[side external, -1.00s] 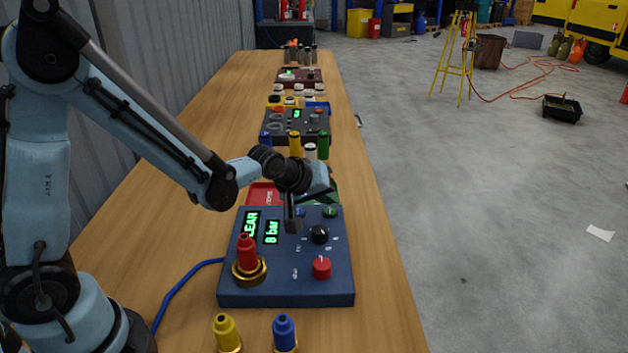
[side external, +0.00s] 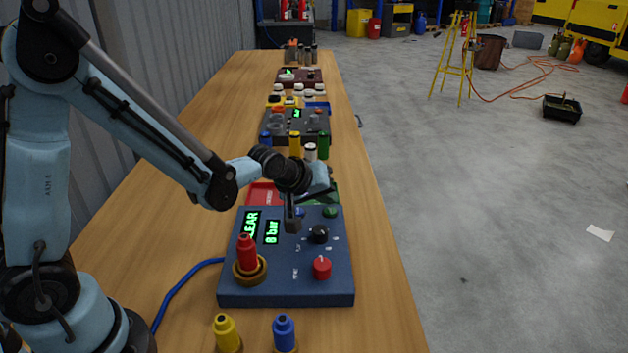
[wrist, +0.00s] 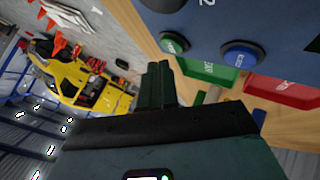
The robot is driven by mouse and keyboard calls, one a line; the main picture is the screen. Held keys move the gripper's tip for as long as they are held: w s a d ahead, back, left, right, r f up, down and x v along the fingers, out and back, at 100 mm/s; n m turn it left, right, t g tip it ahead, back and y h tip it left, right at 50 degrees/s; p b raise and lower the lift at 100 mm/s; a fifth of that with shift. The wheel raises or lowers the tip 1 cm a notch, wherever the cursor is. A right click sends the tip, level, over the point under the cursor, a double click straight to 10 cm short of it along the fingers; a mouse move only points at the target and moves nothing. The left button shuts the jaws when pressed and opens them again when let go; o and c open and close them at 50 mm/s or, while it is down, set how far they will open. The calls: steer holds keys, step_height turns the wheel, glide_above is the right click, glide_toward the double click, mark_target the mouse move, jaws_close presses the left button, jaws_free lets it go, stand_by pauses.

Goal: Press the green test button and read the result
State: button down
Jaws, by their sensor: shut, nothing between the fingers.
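The blue control panel (side external: 285,285) lies on the near part of the bench. The green button (side external: 330,212) is at its far right corner, and it also shows in the wrist view (wrist: 174,43). A blue button (wrist: 242,54) sits beside it. My gripper (side external: 292,222) is shut and empty, over the far middle of the panel, left of the green button. In the wrist view its closed fingers (wrist: 158,88) are apart from the green button. I cannot tell their height above the panel.
A red plug (side external: 247,252) stands in a brass socket on the panel, near a black knob (side external: 318,234) and a red knob (side external: 322,268). Yellow (side external: 227,333) and blue (side external: 285,333) plugs stand in front. Red and green trays lie behind.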

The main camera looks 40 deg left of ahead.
mark_target(326, 212)
steer(key=shift+f, duration=0.15)
stand_by(0.5)
steer(key=shift+f, duration=0.3)
steer(key=shift+f, duration=0.4)
stand_by(0.8)
steer(key=shift+r, duration=0.85)
steer(key=shift+r, duration=2.5)
